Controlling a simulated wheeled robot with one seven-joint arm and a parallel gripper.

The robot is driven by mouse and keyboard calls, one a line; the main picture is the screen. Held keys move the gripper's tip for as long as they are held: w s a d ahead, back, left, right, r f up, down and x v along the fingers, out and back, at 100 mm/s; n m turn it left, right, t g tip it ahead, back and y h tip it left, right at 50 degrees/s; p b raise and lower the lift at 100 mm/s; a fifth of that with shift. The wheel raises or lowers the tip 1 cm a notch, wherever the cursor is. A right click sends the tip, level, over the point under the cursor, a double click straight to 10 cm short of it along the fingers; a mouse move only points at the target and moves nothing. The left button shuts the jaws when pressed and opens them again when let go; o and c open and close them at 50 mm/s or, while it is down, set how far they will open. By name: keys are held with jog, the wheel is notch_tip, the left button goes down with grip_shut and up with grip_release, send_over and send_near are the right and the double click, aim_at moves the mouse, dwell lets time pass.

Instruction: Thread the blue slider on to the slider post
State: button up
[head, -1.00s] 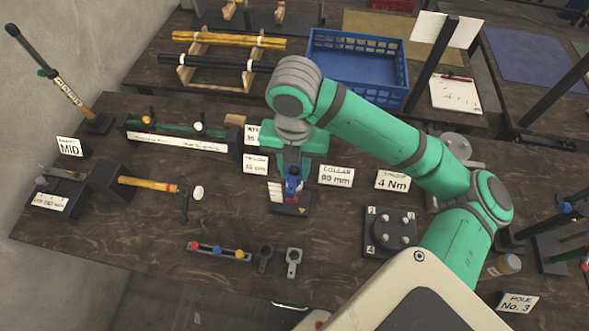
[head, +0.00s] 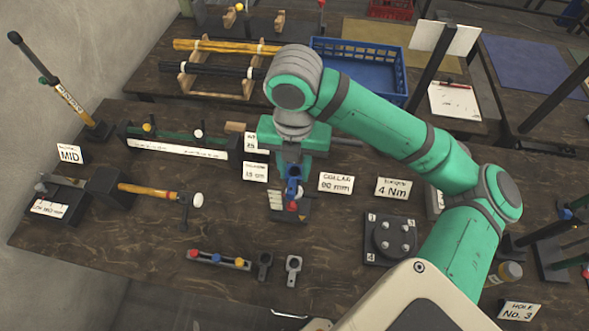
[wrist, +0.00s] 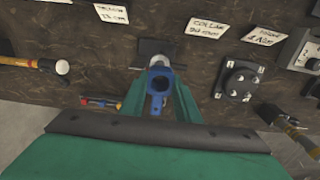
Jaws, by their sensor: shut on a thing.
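My gripper (head: 292,168) points down over the bench and is shut on the blue slider (head: 293,187). In the wrist view, the slider (wrist: 159,97) sits between my green fingers (wrist: 158,84), with its ring and dark hole facing the camera. A dark base (head: 288,214) with a pale marked strip stands just below the slider in the head view. A red-topped part shows right at the slider's lower edge there. In the wrist view, a pale round post top (wrist: 158,62) shows just beyond the ring, by the dark base (wrist: 152,46). The slider's height above the post is unclear.
A hammer (head: 150,190) lies left. Label cards (head: 336,183) stand around the base. A bolted plate (head: 390,238) is at right.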

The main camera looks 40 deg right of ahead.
aim_at(293, 183)
jog(key=shift+r, duration=0.4)
jog(key=shift+f, duration=3.75)
dwell(1.1)
jog(key=o, duration=1.1)
jog(key=shift+w+a, duration=0.1)
jog(key=shift+r, duration=0.2)
notch_tip(293, 183, up, 10)
jog(key=shift+r, duration=0.25)
